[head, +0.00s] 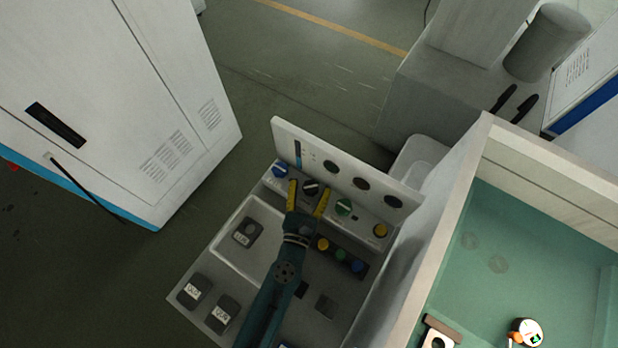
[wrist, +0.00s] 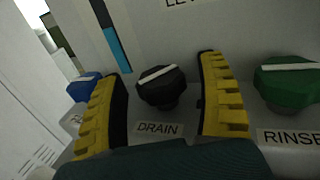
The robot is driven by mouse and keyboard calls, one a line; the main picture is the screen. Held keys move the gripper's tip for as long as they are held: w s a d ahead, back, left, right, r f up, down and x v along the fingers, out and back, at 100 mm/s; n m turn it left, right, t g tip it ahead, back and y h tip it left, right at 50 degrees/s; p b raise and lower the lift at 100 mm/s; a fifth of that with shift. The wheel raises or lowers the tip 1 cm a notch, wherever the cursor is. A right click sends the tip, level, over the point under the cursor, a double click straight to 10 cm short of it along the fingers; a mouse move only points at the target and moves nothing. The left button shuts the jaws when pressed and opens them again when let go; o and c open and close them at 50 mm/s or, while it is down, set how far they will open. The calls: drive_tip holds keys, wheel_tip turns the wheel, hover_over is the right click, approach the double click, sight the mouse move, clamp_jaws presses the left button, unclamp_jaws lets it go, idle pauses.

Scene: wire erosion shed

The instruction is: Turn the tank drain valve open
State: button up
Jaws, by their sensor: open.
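The drain valve is a black knob (wrist: 161,88) with a white pointer line on top, above a label reading DRAIN (wrist: 159,129) in the wrist view. The line lies nearly sideways in that view, its right end slightly higher. In the head view the knob (head: 310,188) sits in the row along the panel. My gripper (wrist: 164,100) is open, its yellow ribbed fingers on either side of the knob with a gap to each. In the head view my gripper (head: 307,198) reaches the panel from below. Whether the fingertips touch the panel cannot be told.
A blue knob (wrist: 84,87) stands close outside the left finger, and a green knob (wrist: 287,80) labelled RINSE is right of the other finger. An upright back plate (head: 345,168) rises behind the row. A water tank (head: 455,235) stands right.

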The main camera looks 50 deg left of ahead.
drive_tip(key=v, duration=1.2)
